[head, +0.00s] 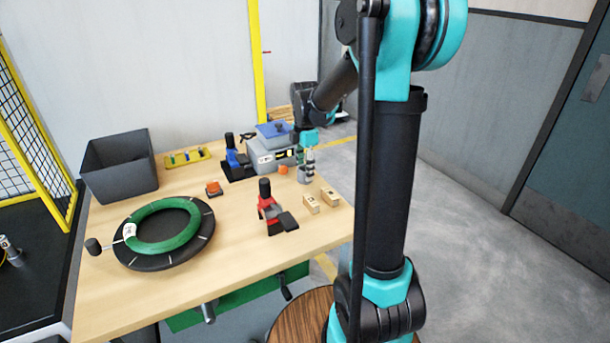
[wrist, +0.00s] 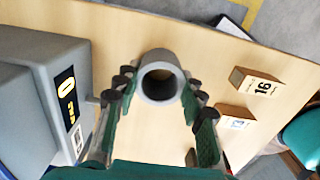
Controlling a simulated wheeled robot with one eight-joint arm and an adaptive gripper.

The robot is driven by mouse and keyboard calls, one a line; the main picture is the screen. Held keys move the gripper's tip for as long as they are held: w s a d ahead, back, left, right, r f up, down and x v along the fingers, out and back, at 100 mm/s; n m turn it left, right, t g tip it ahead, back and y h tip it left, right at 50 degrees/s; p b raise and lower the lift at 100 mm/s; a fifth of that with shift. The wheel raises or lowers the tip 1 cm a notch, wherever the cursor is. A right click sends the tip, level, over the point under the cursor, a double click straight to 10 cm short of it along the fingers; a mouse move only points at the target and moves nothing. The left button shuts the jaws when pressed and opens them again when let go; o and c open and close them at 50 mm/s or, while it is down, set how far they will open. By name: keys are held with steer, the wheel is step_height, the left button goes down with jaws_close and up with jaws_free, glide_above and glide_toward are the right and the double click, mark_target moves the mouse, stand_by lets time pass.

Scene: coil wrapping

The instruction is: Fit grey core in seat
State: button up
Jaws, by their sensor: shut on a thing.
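The grey core (wrist: 151,91) is a short hollow tube held between the fingertips of my gripper (wrist: 160,88) in the wrist view. I look down into its round opening, and wooden tabletop shows around it. In the head view my gripper (head: 307,160) points down over the far right part of the table, with the core (head: 303,178) low between its fingers, close to the tabletop. I cannot tell whether the core touches the table. I cannot tell for sure which thing is the seat.
A grey box (head: 268,160) with a blue top stands just left of my gripper. Two wooden blocks (head: 311,205) and a red clamp (head: 270,210) are nearer. A green coil (head: 150,240) lies on a black round plate (head: 175,262). A dark bin (head: 120,170) stands back left.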

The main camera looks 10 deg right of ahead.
steer(key=c, duration=0.3)
steer(key=shift+r, duration=0.1)
step_height(320, 180, up, 20)
steer(key=shift+f, duration=0.1)
stand_by(0.3)
steer(key=shift+s+d, duration=0.1)
